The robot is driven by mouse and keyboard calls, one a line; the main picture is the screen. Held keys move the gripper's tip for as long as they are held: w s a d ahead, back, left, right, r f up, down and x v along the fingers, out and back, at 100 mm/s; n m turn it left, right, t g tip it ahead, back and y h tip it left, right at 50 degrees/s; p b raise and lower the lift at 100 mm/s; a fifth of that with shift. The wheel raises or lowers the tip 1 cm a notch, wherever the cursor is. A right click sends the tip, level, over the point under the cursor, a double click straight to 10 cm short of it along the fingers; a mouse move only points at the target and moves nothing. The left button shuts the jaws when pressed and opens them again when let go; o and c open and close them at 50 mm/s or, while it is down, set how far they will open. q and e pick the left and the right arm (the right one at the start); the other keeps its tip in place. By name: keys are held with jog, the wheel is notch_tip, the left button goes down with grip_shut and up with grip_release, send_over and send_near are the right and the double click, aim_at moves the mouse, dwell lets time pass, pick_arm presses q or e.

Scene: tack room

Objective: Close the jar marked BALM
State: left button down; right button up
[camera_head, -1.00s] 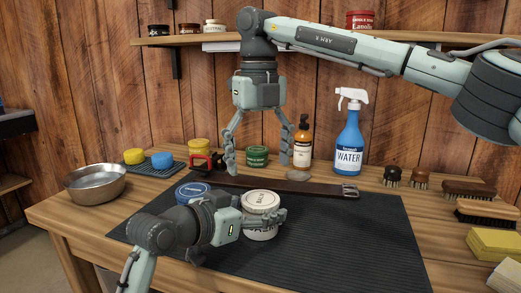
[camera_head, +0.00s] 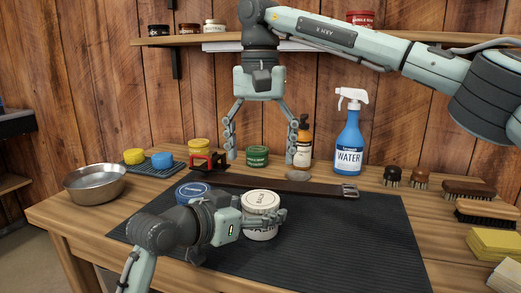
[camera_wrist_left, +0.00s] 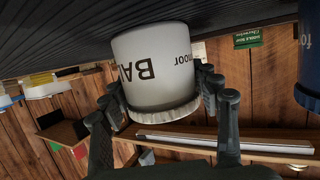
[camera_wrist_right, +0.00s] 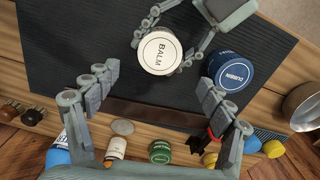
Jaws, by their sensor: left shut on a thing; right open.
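The white jar marked BALM (camera_head: 260,222) stands on the dark mat (camera_head: 340,235). Its pale lid (camera_head: 261,200), lettered BALM, sits on top; I cannot tell how tightly. My left gripper (camera_head: 262,217) is shut around the jar from the left, and its fingers show on both sides of the jar (camera_wrist_left: 152,62) in the left wrist view. My right gripper (camera_head: 260,160) is open and empty, pointing down, higher than the jar and apart from it. In the right wrist view the lid (camera_wrist_right: 159,53) lies beyond the open fingers (camera_wrist_right: 155,80).
A blue DUBBIN jar (camera_wrist_right: 231,70) stands close beside the BALM jar. Behind are a leather strap (camera_head: 290,186), a green tin (camera_head: 257,156), an amber bottle (camera_head: 303,145) and a blue WATER spray bottle (camera_head: 349,140). A metal bowl (camera_head: 95,184) stands left, brushes right. The mat's right side is clear.

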aim_at(261, 198)
jog(key=n, duration=0.3)
jog(key=shift+f, duration=3.95)
jog(key=shift+c, duration=0.6)
jog(key=c, duration=1)
jog(key=o, duration=1.2)
